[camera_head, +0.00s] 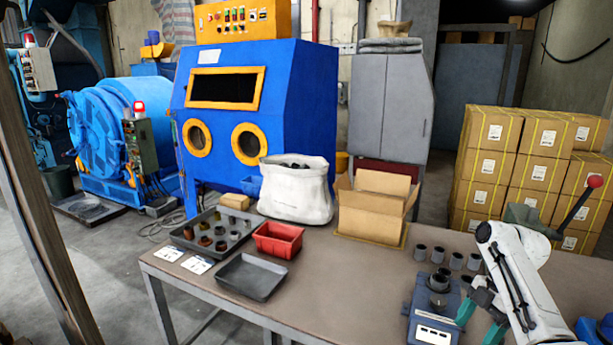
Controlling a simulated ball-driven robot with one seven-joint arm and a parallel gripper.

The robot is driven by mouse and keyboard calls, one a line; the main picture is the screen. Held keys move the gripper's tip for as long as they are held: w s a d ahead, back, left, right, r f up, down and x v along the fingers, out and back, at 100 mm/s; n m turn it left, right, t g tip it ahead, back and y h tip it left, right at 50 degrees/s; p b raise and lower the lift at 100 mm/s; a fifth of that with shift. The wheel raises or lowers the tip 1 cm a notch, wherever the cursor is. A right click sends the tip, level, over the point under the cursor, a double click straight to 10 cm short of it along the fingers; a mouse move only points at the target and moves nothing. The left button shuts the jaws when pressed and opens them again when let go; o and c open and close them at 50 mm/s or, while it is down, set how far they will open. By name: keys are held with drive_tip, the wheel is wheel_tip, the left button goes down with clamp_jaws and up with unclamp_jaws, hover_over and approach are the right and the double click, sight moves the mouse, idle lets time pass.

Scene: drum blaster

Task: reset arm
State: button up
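My white arm reaches in from the right edge and bends down over the right end of the table (345,285). My gripper (480,323) has teal fingertips that stand apart with nothing seen between them. It is just right of a blue-grey bench device (432,323) that bears a dark grey cylindrical part (438,283). One finger is close to the device's side; I cannot tell whether it touches.
Several grey cylinders (457,261) stand behind the device. A lever with a red knob (595,182) rises behind my arm. An open carton (372,222), white sack (296,200), red bin (278,241), parts tray (187,242) and empty tray (250,278) fill the left. The table's front middle is clear.

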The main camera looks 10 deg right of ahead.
drive_tip(key=s+a+f+m+h, duration=0.1)
drive_tip(key=s+a+f+m, duration=0.7)
drive_tip(key=s+a+f, duration=0.6)
drive_tip(key=s+a+m+t+h, duration=0.2)
drive_tip(key=s+m, duration=0.9)
drive_tip(key=s, duration=1.1)
drive_tip(key=shift+s+a+r+h, duration=0.25)
drive_tip(key=shift+a+h, duration=0.35)
drive_tip(key=shift+a, duration=0.1)
